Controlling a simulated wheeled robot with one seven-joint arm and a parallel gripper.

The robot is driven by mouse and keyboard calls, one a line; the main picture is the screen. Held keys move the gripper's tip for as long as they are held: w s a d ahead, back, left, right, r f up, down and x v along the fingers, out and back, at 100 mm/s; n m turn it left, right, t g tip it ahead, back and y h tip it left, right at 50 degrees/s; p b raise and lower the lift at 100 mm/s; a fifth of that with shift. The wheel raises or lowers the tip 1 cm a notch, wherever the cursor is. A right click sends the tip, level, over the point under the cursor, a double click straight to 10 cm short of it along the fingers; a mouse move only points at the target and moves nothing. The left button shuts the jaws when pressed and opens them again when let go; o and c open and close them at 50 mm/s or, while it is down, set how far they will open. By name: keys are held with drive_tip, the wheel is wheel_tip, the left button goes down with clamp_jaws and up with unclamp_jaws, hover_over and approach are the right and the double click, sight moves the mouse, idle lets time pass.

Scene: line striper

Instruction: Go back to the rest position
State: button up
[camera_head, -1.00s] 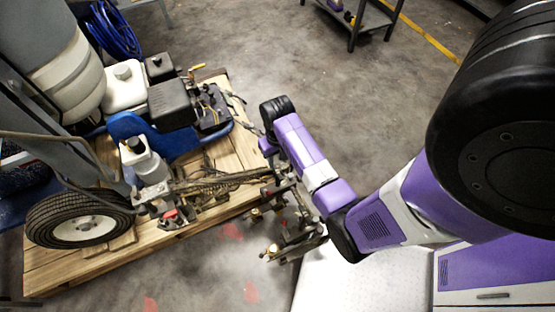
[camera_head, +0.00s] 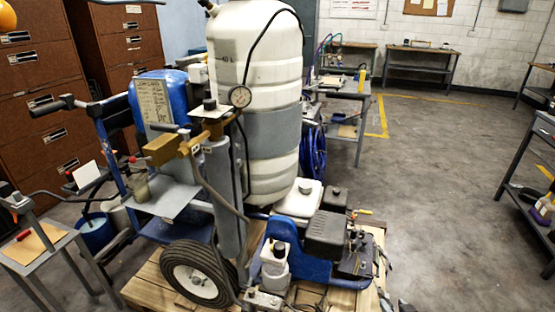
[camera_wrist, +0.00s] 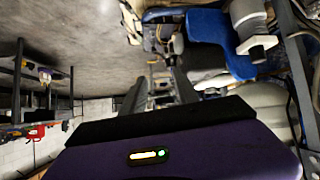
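The line striper stands on a wooden pallet (camera_head: 150,290) in the head view. It has a tall white tank (camera_head: 258,70), a pressure gauge (camera_head: 240,97), a black-and-white wheel (camera_head: 197,273) and a small engine (camera_head: 325,235). In the wrist view my gripper (camera_wrist: 160,92) points toward the striper, with its two dark fingers apart. I see nothing held between them. The striper's blue part (camera_wrist: 215,38) shows at the upper right of that view. The rest of my arm is mostly out of the head view.
Brown filing cabinets (camera_head: 40,95) stand at the left. A small grey stand (camera_head: 35,250) is at the lower left. Workbenches (camera_head: 425,52) line the back wall, and a grey shelf unit (camera_head: 540,130) stands at the right. The floor (camera_head: 440,190) right of the striper is clear.

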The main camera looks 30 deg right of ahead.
drive_tip(key=s+a+r+n+t+y, duration=0.2)
drive_tip(key=s+a+r+t, duration=0.2)
drive_tip(key=a+r, duration=0.45)
drive_tip(key=s+a+r+n+t+y, duration=0.1)
drive_tip(key=s+a+r+n+t, duration=0.4)
drive_tip(key=a, duration=0.7)
drive_tip(key=s+a+r+g+y, duration=0.2)
drive_tip(key=s+a+r+y, duration=0.1)
drive_tip(key=s+a, duration=0.6)
drive_tip(key=shift+s+a+r+g+y, duration=0.15)
drive_tip(key=shift+r+g+y, duration=0.2)
drive_tip(key=shift+r, duration=0.5)
